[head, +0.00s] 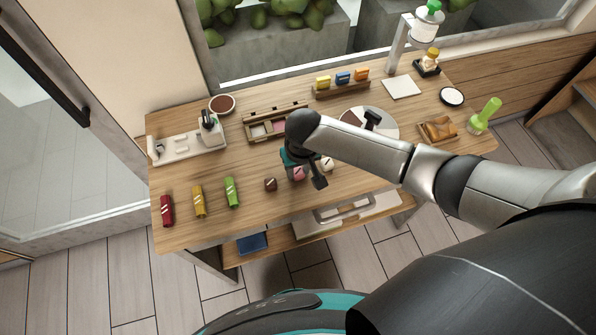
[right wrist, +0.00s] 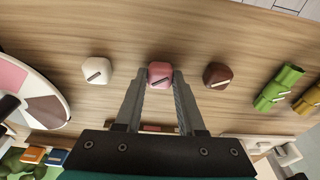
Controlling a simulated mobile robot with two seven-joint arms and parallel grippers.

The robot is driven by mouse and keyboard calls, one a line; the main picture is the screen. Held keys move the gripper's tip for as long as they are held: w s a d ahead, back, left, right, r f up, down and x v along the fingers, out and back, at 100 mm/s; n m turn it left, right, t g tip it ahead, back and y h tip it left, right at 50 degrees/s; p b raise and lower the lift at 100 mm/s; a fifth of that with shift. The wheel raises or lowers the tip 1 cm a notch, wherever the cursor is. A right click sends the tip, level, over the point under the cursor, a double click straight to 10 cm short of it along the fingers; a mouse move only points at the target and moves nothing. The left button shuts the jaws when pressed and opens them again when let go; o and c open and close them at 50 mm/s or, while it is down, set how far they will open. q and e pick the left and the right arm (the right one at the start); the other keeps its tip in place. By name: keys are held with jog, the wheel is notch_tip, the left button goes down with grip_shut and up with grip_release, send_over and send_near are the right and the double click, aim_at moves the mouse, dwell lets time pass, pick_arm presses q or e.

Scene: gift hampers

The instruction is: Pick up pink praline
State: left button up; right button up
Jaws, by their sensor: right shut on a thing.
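The pink praline (right wrist: 161,75) is a small rounded cube with a pale stripe on top. In the right wrist view it sits between the fingertips of my right gripper (right wrist: 160,84), which is shut on it. In the head view the pink praline (head: 298,174) is partly covered by my right gripper (head: 304,178), which reaches down near the table's front. I cannot tell whether the praline touches the table. A white praline (right wrist: 97,71) and a brown praline (right wrist: 217,75) lie on either side of it, apart from the fingers. My left gripper is not in view.
Bare wood (head: 250,210) shows along the front edge.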

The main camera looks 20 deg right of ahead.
jog(key=shift+c, duration=1.3)
